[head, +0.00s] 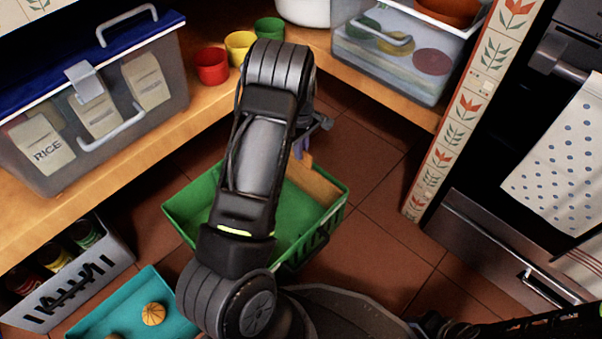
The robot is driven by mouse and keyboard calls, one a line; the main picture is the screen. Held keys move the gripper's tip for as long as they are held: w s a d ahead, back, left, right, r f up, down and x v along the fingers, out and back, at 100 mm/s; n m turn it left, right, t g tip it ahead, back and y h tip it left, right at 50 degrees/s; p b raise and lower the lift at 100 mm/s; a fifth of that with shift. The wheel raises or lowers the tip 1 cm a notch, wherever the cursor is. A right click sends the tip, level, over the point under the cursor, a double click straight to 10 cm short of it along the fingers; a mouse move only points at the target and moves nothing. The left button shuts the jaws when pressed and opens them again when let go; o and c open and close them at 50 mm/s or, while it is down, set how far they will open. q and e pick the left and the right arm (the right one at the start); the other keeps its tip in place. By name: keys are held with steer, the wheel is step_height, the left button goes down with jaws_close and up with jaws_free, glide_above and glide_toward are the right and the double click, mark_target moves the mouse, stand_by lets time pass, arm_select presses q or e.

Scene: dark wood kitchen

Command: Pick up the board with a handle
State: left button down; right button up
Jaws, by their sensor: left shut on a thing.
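The board (316,182) shows as a tan wooden strip at the back right of a green basket (341,205) on the floor. My left arm crosses the middle of the head view and hides much of the board and basket. My left gripper (303,152) is mostly hidden behind its own arm, at the upper end of the board. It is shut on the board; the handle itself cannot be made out. Dark parts of my right arm show at the bottom right edge, and its jaws cannot be made out.
A teal tray (165,293) with orange round items and a grey crate (105,262) of jars stand at lower left. A shelf holds a lidded rice bin (150,130), coloured cups (240,46) and a clear tub (385,65). An oven drawer (500,250) is at right.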

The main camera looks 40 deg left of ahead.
stand_by(0.4)
arm_select(q)
step_height(320, 180, up, 18)
steer(key=p, duration=0.7)
